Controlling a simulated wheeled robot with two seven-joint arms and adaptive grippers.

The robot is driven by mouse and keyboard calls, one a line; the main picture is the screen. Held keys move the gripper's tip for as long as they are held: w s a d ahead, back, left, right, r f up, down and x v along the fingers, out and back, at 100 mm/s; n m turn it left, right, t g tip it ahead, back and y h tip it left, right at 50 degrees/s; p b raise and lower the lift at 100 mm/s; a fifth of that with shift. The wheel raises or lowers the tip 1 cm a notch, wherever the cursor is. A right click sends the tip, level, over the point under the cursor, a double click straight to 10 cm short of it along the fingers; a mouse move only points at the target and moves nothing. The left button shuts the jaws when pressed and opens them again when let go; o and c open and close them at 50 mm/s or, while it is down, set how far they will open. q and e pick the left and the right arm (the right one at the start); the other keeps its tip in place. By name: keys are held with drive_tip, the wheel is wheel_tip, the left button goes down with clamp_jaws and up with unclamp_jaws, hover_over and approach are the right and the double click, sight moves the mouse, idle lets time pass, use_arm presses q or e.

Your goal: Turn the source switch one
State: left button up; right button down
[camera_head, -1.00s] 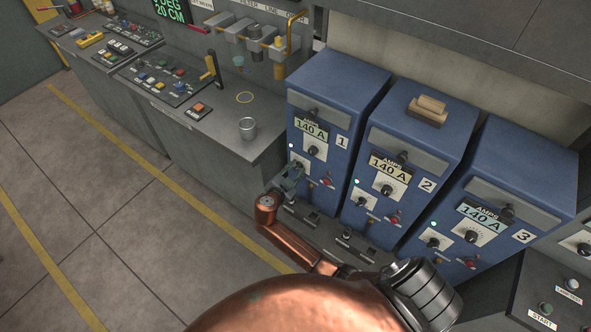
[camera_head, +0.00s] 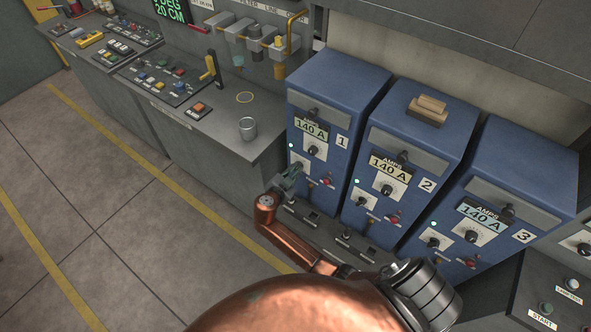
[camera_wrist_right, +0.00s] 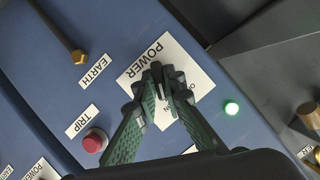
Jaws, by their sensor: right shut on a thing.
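The blue source cabinet 1 (camera_head: 335,85) stands at the left of the row, its display reading 140 A and its green lamp (camera_head: 291,145) lit. My right gripper (camera_head: 293,172) is at the lower left of its front. In the wrist view my right gripper (camera_wrist_right: 158,84) is closed over the white POWER plate (camera_wrist_right: 143,62), on the power switch. The fingers hide most of the switch, so its angle is unclear. The lit green lamp also shows in the wrist view (camera_wrist_right: 231,108), right of the fingers. My left gripper is not in view.
A red TRIP button (camera_wrist_right: 95,141) and a brass EARTH fitting (camera_wrist_right: 79,57) sit near my fingers. Cabinets 2 (camera_head: 425,85) and 3 (camera_head: 525,150) stand to the right. A metal cup (camera_head: 248,129) stands on the grey bench at the left.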

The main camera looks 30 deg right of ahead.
drive_tip(key=n+g, duration=0.1)
drive_tip(key=n, duration=0.1)
drive_tip(key=n+g+b, duration=0.1)
drive_tip(key=n, duration=0.1)
drive_tip(key=shift+w+g+h+b, duration=0.15)
drive_tip(key=shift+g+h+b, duration=0.15)
drive_tip(key=shift+g+h, duration=0.1)
drive_tip(key=n+g+h+b, duration=0.1)
drive_tip(key=n+g, duration=0.1)
drive_tip(key=n, duration=0.1)
drive_tip(key=shift+a+n+b, duration=0.1)
drive_tip(key=shift+n+b, duration=0.25)
drive_tip(key=shift+n, duration=0.05)
drive_tip(key=shift+g+h, duration=0.3)
drive_tip(key=c, duration=2)
unclamp_jaws()
drive_tip(key=shift+w, duration=0.1)
drive_tip(key=v, duration=1.2)
